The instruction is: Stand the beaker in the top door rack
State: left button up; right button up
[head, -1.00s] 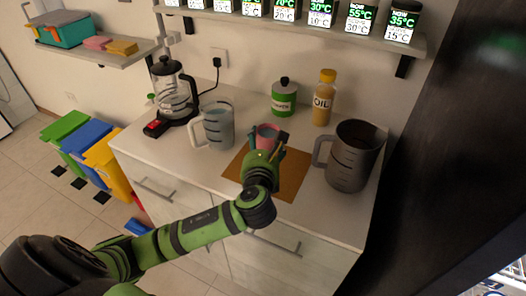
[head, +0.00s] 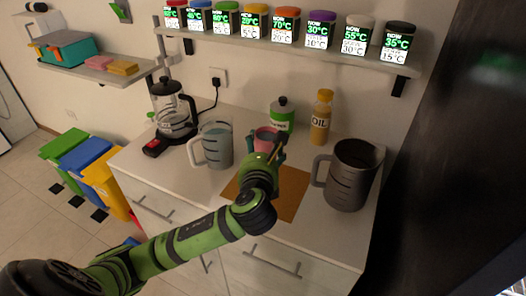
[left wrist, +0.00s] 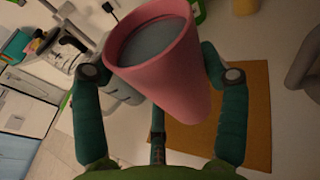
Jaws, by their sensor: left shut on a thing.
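A pink beaker (head: 265,137) is held in my left gripper (head: 266,152), over the back part of the brown mat. In the left wrist view the beaker (left wrist: 162,60) fills the middle, its round mouth toward the top left. The teal fingers (left wrist: 160,90) are closed on it from both sides. Something greyish shows inside the beaker. I cannot tell its exact height above the counter. My right gripper is not in view. I cannot make out a door rack.
A dark grey jug (head: 350,175) stands right of the mat (head: 290,195). A clear jug (head: 217,145), coffee press (head: 175,112), green canister (head: 282,115) and oil bottle (head: 321,118) stand around. Spice dispensers line the shelf (head: 300,52) above. A dark panel (head: 445,170) bounds the right.

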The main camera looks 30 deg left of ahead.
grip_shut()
pick_arm(q)
jog(key=s+d+f, duration=0.1)
jog(key=s+d, duration=0.8)
jog(key=s, duration=0.5)
jog(key=shift+n+y, duration=0.3)
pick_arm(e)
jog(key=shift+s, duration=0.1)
